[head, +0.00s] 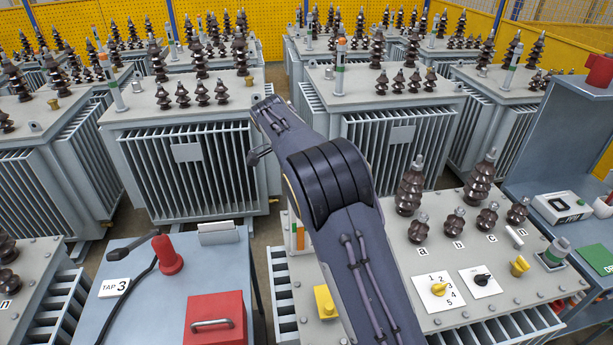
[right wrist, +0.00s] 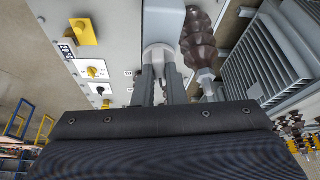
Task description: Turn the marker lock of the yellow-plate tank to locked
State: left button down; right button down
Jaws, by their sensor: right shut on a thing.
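The near right tank (head: 410,320) has a grey lid with a numbered dial plate with a yellow knob (head: 438,289), a black knob on a white plate (head: 482,280) and a yellow block (head: 325,301). In the right wrist view my right gripper (right wrist: 159,75) points at the same lid, its two fingers shut on a pale round fitting (right wrist: 157,52) beside a brown insulator (right wrist: 198,45). The fitting's turn position is unclear. My right arm covers that spot in the head view, hiding the gripper. My left gripper is out of view.
Brown insulators (head: 411,190) stand upright on the near tank. Other finned tanks (head: 185,150) fill the back. A blue-grey bench (head: 140,320) at left carries a red box (head: 215,320) and a red-handled tool (head: 171,257). Another bench (head: 545,110) stands at right.

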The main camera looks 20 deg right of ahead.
jog(key=shift+w+m+g, duration=0.1)
jog(key=shift+m+g, duration=0.2)
jog(key=shift+m, duration=0.7)
jog(key=c, duration=1.5)
grip_release()
jog(key=v, duration=0.8)
jog(key=shift+d, duration=0.1)
